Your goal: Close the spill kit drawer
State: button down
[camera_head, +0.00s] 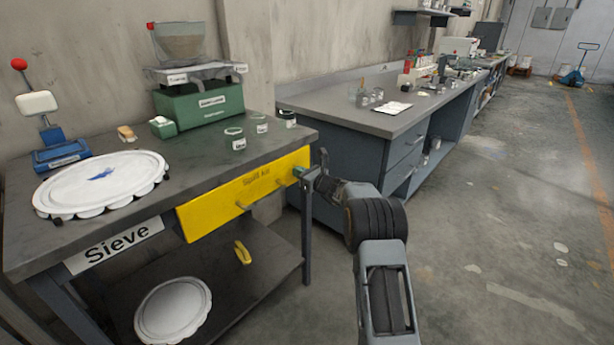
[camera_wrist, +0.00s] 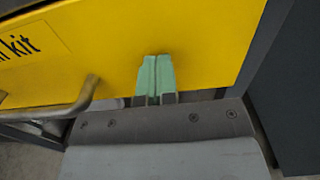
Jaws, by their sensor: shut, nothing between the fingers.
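The spill kit drawer has a yellow front (camera_head: 225,207) with a "Spill kit" label, under the right part of the worktable's top. Its front sits close under the table edge; I cannot tell whether a small gap is left. A bar handle (camera_head: 258,197) runs across the front, and it also shows in the wrist view (camera_wrist: 62,112). My gripper (camera_head: 299,173) is at the right end of the front, to the right of the handle. In the wrist view its green fingertips (camera_wrist: 156,62) are shut together against or just before the yellow face, empty.
A lower shelf (camera_head: 215,287) holds another white lid (camera_head: 173,310). A grey bench (camera_head: 385,122) stands to the right; open floor (camera_head: 490,240) lies beyond my arm.

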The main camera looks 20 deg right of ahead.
jog(key=shift+w+a+r, duration=0.2)
jog(key=shift+w, duration=0.1)
jog(key=shift+r, duration=0.15)
jog(key=v, duration=1.4)
jog(key=shift+d+f, duration=0.15)
jog(key=shift+f, duration=0.25)
